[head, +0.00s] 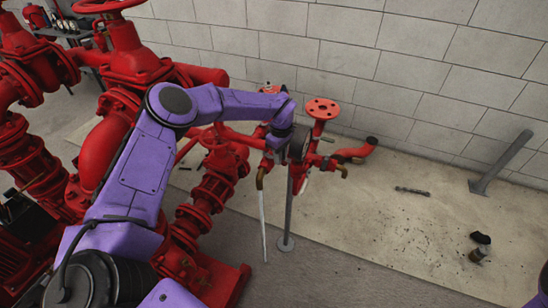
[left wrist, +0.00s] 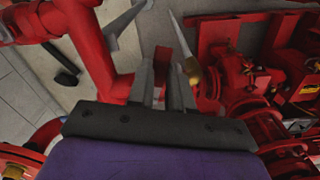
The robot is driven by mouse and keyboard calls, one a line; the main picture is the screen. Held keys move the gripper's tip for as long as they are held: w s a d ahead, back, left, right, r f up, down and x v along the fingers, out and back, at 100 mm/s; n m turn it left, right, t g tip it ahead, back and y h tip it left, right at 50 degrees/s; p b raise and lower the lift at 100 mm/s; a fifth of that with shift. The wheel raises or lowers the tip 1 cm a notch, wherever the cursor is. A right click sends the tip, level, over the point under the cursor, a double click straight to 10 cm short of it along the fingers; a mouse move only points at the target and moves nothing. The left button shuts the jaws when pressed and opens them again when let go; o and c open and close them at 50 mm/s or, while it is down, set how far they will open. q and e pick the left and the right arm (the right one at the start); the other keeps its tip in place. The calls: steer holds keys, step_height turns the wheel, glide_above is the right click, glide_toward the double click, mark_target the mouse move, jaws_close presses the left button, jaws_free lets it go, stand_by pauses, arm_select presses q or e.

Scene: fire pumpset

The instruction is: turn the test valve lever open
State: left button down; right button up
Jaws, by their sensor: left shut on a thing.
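The test valve lever (left wrist: 162,62) shows as a red bar between the two fingers in the left wrist view. My left gripper (left wrist: 161,88) is shut on it. In the head view my left gripper (head: 298,150) is at the red test pipework, just left of and below a red handwheel (head: 322,108). The lever is mostly hidden there by the gripper and pipes. A brass outlet (head: 261,178) points down left of the gripper, with a thin pale streak (head: 264,225) below it. The outlet also shows in the left wrist view (left wrist: 194,76). My right gripper is not in view.
Large red pumps and flanged pipes (head: 205,200) fill the left side. A grey support post (head: 287,215) stands on the floor below the test pipework. A block wall (head: 400,70) is behind. The floor at right is mostly open, with a slanted grey post (head: 503,160) and small debris.

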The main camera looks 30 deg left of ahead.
arm_select(q)
steer(key=shift+s+a+m, duration=0.1)
steer(key=shift+s+m, duration=0.15)
steer(key=shift+m, duration=0.35)
steer(key=c, duration=1)
jaws_free()
step_height(320, 180, up, 11)
steer(key=shift+f+b, duration=0.2)
steer(key=shift+b, duration=1)
steer(key=shift+c, duration=0.5)
